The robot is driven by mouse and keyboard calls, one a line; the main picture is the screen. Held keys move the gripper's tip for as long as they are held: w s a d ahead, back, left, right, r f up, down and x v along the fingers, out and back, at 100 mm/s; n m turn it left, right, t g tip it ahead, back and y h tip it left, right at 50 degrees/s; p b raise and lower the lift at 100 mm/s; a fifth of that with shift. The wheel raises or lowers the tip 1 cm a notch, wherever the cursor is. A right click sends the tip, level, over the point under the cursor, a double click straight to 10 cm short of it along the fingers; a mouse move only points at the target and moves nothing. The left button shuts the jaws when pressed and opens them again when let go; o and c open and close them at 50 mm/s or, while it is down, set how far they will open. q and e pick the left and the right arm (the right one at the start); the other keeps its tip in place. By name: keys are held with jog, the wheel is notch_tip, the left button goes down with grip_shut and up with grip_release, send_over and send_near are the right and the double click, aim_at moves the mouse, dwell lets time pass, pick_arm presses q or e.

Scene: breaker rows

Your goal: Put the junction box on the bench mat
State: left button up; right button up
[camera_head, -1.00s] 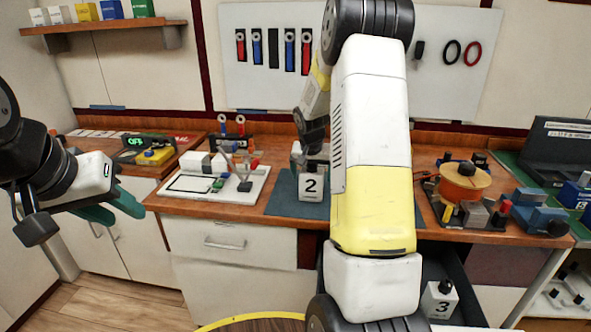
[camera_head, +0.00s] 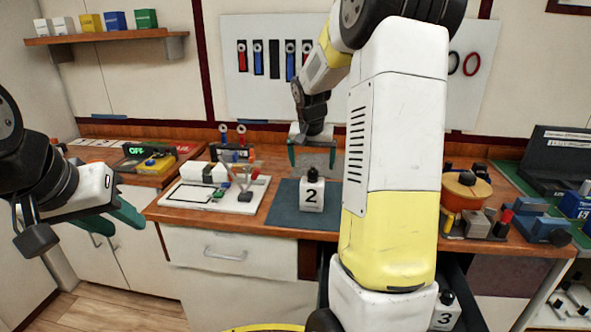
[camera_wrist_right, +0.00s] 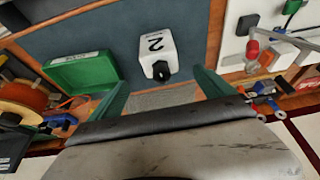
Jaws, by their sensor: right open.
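The white box marked 2, with a black knob on top (camera_head: 312,194), appears to be the junction box. It stands upright on the blue-grey bench mat (camera_head: 285,215). My right gripper (camera_head: 312,156) is open and empty just above and behind it, its green fingers spread and apart from it. The right wrist view shows the box (camera_wrist_right: 157,48) beyond and between the fingertips (camera_wrist_right: 160,80), lying on the mat (camera_wrist_right: 105,35). My left gripper (camera_head: 120,224) is at the left, away from the bench, with its green fingers apart and empty. My right arm hides the mat's right part.
A white board with parts (camera_head: 212,200) lies left of the mat. A green tray (camera_wrist_right: 82,72) is at the mat's other end. A box marked 3 (camera_head: 446,312) is in an open drawer below.

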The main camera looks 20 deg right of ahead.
jog(key=s+a+r+n+t+y, duration=0.1)
jog(key=s+a+r, duration=0.3)
jog(key=s, duration=0.3)
jog(key=s+a+r+n+y, duration=0.1)
jog(key=s+a+r+n, duration=0.1)
jog(key=s+a+r, duration=0.4)
jog(key=s+a+f+n+t+y, duration=0.1)
jog(key=s+a, duration=0.3)
jog(key=s, duration=1.1)
jog(key=shift+s+a+n+y, duration=0.2)
jog(key=shift+s+n+y, duration=0.15)
jog(key=shift+n+y, duration=0.4)
